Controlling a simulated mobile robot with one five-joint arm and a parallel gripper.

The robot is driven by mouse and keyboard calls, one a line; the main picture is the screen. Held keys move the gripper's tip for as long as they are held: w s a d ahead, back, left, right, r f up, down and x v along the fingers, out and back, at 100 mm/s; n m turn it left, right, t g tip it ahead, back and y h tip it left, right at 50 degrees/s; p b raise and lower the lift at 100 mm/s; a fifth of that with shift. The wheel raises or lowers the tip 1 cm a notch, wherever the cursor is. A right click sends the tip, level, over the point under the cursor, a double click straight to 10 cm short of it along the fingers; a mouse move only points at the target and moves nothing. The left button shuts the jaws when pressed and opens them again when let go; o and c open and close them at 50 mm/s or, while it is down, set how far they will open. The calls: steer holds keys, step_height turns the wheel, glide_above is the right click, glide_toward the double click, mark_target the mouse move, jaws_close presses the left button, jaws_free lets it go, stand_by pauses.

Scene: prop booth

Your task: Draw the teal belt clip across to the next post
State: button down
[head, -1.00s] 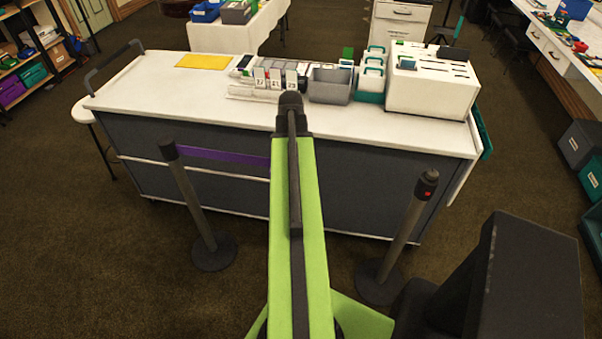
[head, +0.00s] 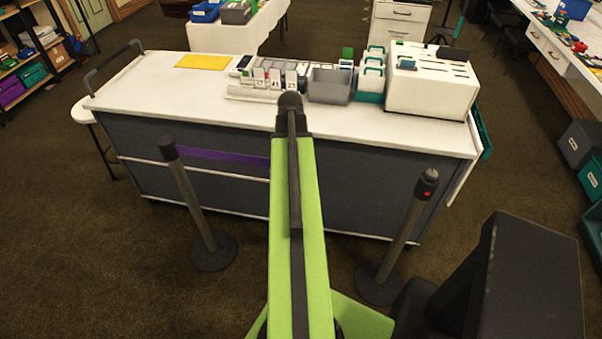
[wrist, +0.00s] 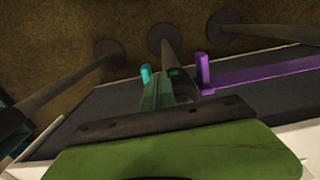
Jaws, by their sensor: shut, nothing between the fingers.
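In the wrist view a small bright teal belt clip (wrist: 146,75) stands at the left side of the middle post (wrist: 166,45). My gripper (wrist: 172,92) is beside it, over the head of that post, shut with nothing in it; the overlap hides whether it touches the clip. A purple belt (wrist: 265,72) runs right from a purple clip (wrist: 203,70) at this post. In the head view the purple belt (head: 222,155) leaves the left post (head: 190,205) and passes behind my arm, which hides the middle post and gripper. The right post (head: 408,225) bears no visible belt.
A long white-topped counter (head: 150,90) stands behind the posts. It holds a yellow sheet (head: 203,62), a grey bin (head: 330,85) and a white slotted box (head: 432,85). Round post bases (head: 213,252) stand on the brown carpet. Open floor lies at the left.

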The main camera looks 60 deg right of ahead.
steer(key=shift+f, duration=0.1)
step_height(320, 180, down, 6)
steer(key=b, duration=0.5)
steer(key=shift+r+b, duration=0.2)
steer(key=shift+b, duration=0.2)
steer(key=shift+s, duration=0.1)
steer(key=s+d, duration=0.3)
steer(key=s, duration=0.8)
steer(key=s+d, duration=0.4)
steer(key=s, duration=0.8)
steer(key=s+d, duration=0.4)
steer(key=s, duration=0.8)
stand_by(0.9)
steer(key=shift+s+d, duration=0.1)
steer(key=shift+d, duration=0.05)
